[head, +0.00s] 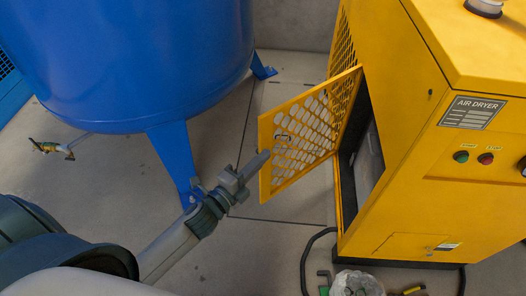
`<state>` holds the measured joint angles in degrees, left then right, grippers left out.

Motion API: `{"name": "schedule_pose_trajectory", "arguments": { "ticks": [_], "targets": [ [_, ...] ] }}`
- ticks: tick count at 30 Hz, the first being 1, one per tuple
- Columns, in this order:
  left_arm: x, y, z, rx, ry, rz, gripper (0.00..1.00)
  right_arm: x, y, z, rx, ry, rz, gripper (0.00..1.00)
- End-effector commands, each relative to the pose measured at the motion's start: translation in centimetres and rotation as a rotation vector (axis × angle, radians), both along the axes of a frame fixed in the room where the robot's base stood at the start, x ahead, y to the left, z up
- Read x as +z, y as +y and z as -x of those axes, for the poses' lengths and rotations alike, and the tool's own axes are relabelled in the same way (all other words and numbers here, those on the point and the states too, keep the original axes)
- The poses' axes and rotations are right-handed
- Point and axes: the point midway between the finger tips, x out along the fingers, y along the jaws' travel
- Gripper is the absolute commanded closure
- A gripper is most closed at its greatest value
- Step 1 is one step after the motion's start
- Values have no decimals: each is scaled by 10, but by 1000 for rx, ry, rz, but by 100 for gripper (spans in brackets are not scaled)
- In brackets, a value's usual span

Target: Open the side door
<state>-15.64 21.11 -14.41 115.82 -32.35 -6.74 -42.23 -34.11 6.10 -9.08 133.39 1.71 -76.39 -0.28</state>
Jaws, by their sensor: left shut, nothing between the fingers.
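The side door (298,133) is a yellow perforated panel on the left side of the yellow air dryer (400,190). It stands swung outward, and a dark opening (362,150) shows behind it. My right gripper is not in view.
A large blue tank (130,60) on blue legs stands at the left. A black hose (305,262), a clear bag (356,284) and small tools lie on the floor in front of the dryer. Bare floor (255,225) lies below the door.

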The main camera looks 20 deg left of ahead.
Motion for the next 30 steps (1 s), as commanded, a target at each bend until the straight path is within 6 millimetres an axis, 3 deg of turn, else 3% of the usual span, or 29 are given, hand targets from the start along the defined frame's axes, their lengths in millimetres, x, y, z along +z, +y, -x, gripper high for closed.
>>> {"name": "schedule_pose_trajectory", "arguments": {
  "ticks": [19,24,30],
  "targets": [
    [2,-27,-90,-1,-2,1,100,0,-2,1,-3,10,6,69],
    [1,-5,-100,-1,-1,-2,100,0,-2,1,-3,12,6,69],
    [0,7,-106,-1,1,0,100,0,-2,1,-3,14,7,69]
  ]
}}
